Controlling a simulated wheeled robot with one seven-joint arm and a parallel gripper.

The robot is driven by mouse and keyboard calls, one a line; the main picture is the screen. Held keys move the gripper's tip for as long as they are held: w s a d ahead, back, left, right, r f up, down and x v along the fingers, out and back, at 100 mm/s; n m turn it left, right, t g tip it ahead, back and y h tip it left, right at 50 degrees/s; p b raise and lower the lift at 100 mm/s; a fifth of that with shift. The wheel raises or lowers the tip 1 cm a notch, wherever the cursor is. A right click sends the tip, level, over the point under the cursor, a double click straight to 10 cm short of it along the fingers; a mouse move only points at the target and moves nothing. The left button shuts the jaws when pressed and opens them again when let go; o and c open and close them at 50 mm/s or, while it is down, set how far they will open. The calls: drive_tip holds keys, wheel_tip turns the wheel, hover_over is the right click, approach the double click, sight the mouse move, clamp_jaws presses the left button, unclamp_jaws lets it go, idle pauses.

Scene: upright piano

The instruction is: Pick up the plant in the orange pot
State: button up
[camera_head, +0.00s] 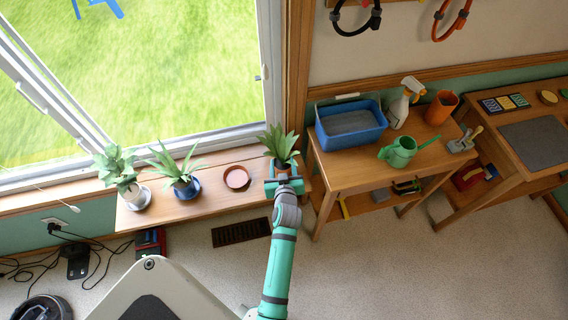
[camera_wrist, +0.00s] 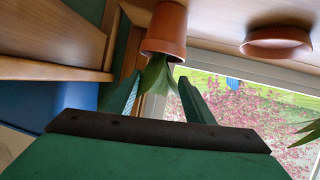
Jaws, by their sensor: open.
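The plant in the orange pot (camera_head: 278,143) stands upright at the right end of the window shelf in the head view, its green leaves spreading above the pot. My gripper (camera_head: 284,182) is at the pot's near side and hides part of it. In the wrist view, which looks upside down, the orange pot (camera_wrist: 166,28) hangs from the top, with leaves (camera_wrist: 157,76) below it. My gripper (camera_wrist: 160,80) is open, its two fingers either side of the leaves. Whether the fingers touch the plant I cannot tell.
An empty terracotta saucer (camera_head: 237,178) sits left of the plant; it also shows in the wrist view (camera_wrist: 277,42). Two more potted plants (camera_head: 180,172) (camera_head: 122,174) stand further left. A wooden table (camera_head: 345,178) with a blue bin (camera_head: 350,124) is close on the right. The window is behind.

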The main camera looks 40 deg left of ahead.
sight(281, 158)
drive_tip(key=x, duration=0.3)
drive_tip(key=shift+w+a+f, duration=0.1)
drive_tip(key=shift+w+a, duration=0.05)
drive_tip(key=shift+a, duration=0.25)
drive_tip(key=shift+d+x, duration=0.2)
drive_tip(key=shift+x, duration=2.75)
drive_tip(key=shift+w+d, duration=0.1)
drive_tip(key=shift+w, duration=0.15)
clamp_jaws()
drive_tip(key=shift+s, duration=0.15)
